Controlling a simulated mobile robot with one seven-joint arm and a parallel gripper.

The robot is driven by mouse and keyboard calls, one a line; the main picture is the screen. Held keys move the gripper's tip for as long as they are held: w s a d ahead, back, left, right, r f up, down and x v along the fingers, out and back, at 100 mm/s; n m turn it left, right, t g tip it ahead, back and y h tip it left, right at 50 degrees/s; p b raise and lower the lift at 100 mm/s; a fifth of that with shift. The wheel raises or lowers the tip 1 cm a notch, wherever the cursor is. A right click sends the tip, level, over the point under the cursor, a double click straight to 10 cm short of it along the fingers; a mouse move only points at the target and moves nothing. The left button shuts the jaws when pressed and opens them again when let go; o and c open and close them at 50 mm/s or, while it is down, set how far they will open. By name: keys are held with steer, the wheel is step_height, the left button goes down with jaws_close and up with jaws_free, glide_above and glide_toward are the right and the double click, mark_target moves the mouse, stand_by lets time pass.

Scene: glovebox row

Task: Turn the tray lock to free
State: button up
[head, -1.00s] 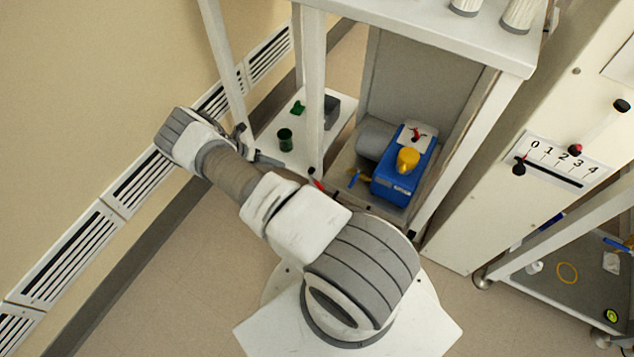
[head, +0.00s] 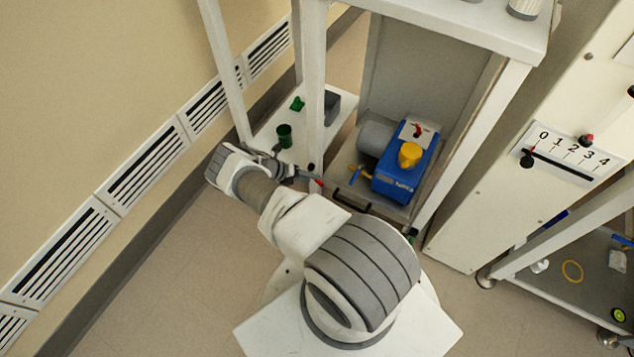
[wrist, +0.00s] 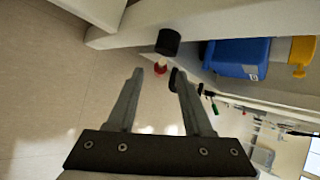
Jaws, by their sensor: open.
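A black knob (wrist: 168,42) with a red piece (wrist: 160,69) beside it sits at the front edge of the pump shelf; it seems to be the tray lock. In the head view a small red part (head: 317,184) shows there, close to my gripper (head: 300,176). In the wrist view my gripper (wrist: 156,76) is open and empty. The red piece lies ahead between its fingertips, apparently not touched. The pulled-forward-looking tray (head: 398,210) has a dark handle (head: 352,203) and carries a blue pump (head: 398,180). The lock's exact setting cannot be told.
The pump has a yellow cap (head: 409,154). A white frame post (head: 313,90) stands close to my gripper. A green cup (head: 284,136) is on the low shelf to the left. A panel with a 0–4 scale (head: 570,153) stands right. Floor at the lower left is free.

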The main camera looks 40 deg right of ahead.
steer(key=shift+b+x, duration=0.5)
steer(key=shift+x, duration=1.65)
steer(key=shift+c, duration=0.3)
jaws_close()
